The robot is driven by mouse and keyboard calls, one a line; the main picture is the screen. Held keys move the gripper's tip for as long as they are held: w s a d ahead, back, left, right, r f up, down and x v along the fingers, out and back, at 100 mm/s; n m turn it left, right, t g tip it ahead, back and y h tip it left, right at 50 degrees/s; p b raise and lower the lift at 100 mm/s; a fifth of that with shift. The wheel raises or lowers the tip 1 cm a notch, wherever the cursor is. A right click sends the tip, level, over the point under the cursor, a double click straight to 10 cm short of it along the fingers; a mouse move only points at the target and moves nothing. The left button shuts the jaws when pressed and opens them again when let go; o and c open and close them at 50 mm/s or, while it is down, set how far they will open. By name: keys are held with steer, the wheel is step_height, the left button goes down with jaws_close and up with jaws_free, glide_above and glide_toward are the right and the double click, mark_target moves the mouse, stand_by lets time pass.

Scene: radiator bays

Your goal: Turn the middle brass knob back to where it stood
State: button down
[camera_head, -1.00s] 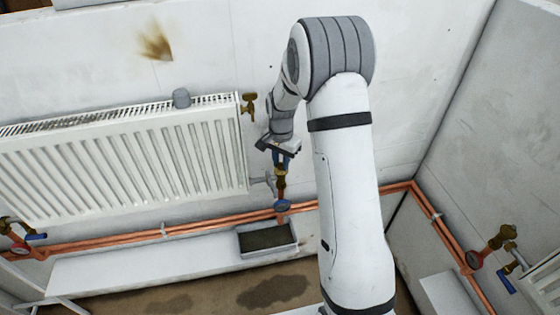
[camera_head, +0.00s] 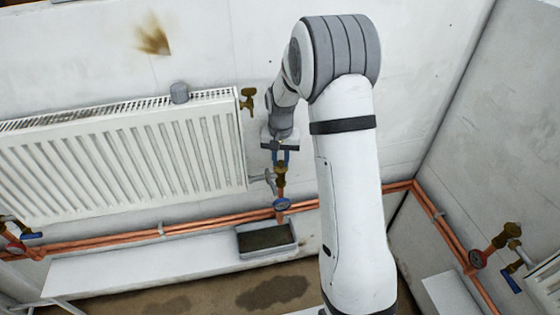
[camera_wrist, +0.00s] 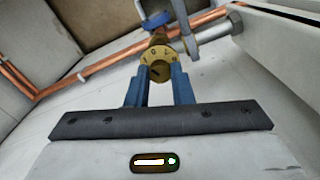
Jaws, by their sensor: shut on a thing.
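The middle brass knob (camera_wrist: 160,69) shows in the wrist view as a round brass face with a dark mark, at the end of the brass valve. My gripper (camera_wrist: 160,84) has its two blue fingers on either side of the knob and is shut on it. In the head view my gripper (camera_head: 281,156) points down at the brass valve (camera_head: 280,178) beside the radiator's lower right corner. The knob itself is mostly hidden there behind the fingers.
A white radiator (camera_head: 130,155) hangs to the left, with a small brass tap (camera_head: 248,99) at its upper right. Copper pipes (camera_head: 170,232) run along the wall below. A grey tray (camera_head: 267,250) stands under the valve. Another brass valve (camera_head: 495,242) is at the right.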

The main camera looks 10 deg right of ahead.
steer(key=n+b, duration=0.1)
steer(key=n, duration=0.2)
steer(key=shift+f+n, duration=0.1)
steer(key=shift+n, duration=0.3)
steer(key=n+b, duration=0.1)
steer(key=n, duration=0.2)
steer(key=shift+n, duration=0.3)
steer(key=n, duration=0.3)
steer(key=shift+n+b, duration=0.3)
steer(key=n, duration=0.4)
steer(key=shift+n+b, duration=0.3)
steer(key=shift+b, duration=0.05)
steer(key=n, duration=0.3)
steer(key=shift+n, duration=0.3)
steer(key=n, duration=0.3)
steer(key=shift+n+b, duration=0.3)
steer(key=shift+b, duration=0.1)
steer(key=n, duration=0.4)
steer(key=shift+n, duration=1.8)
